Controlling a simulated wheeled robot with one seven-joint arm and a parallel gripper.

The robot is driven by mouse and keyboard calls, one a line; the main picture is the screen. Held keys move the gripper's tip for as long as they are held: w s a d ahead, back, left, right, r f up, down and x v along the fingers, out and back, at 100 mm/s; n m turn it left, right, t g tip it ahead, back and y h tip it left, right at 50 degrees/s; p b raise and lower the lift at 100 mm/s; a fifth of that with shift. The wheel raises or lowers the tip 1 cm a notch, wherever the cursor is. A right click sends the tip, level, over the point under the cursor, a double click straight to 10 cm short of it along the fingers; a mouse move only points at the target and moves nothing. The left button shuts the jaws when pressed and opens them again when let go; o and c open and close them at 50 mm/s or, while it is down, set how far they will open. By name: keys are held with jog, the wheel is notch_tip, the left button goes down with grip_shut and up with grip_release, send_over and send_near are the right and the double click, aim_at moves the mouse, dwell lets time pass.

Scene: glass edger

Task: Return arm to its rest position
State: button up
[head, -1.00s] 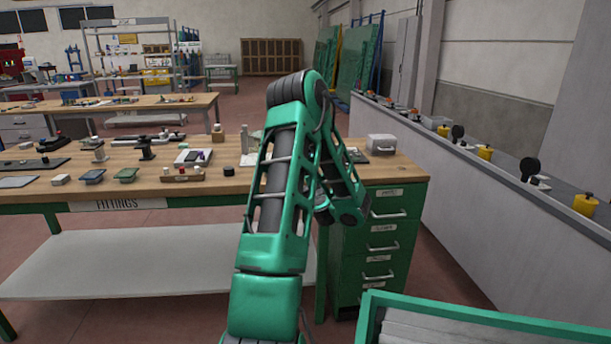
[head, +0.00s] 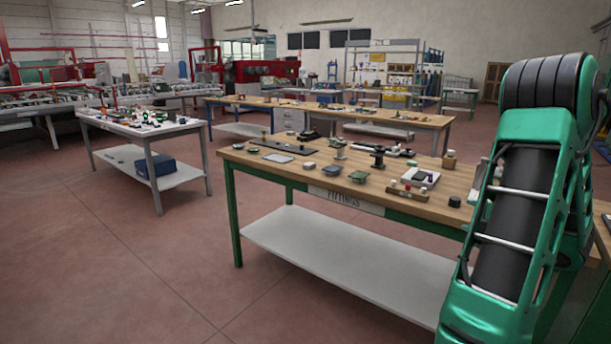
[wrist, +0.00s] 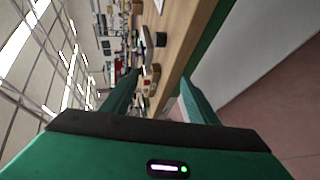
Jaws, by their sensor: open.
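My green arm fills the right side of the head view, raised and bent at a dark ribbed joint near the top. Its far end and gripper are hidden or out of frame there. In the wrist view my gripper (wrist: 158,92) shows two green fingers spread apart with nothing between them. Beyond the fingers, the bench edge and several small items appear sideways. I see no contact between the fingers and the bench.
The fittings bench (head: 270,172) stands left of my arm, with several small parts on its top and a lower shelf (head: 340,262). A white-topped table (head: 112,124) is farther left, with a blue bin (head: 155,167) below. Red floor (head: 130,260) lies open at front left.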

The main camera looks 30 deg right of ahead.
jog(key=w+a+f+m+g+y, duration=0.15)
jog(key=a+y, duration=0.25)
jog(key=a, duration=0.9)
jog(key=w+a+f+m+g+y, duration=0.1)
jog(key=w+a+m+g+y, duration=0.25)
jog(key=a, duration=0.95)
jog(key=s+a+r+m+g, duration=0.1)
jog(key=s+a+m+g, duration=0.2)
jog(key=s+a+m, duration=0.2)
jog(key=s+a+r+m+g+y, duration=0.1)
jog(key=s+a+m+g, duration=0.3)
jog(key=s+a, duration=0.7)
jog(key=s+m, duration=0.2)
jog(key=s, duration=0.2)
jog(key=shift+s+a, duration=0.2)
jog(key=shift+s, duration=0.2)
jog(key=shift+c, duration=0.6)
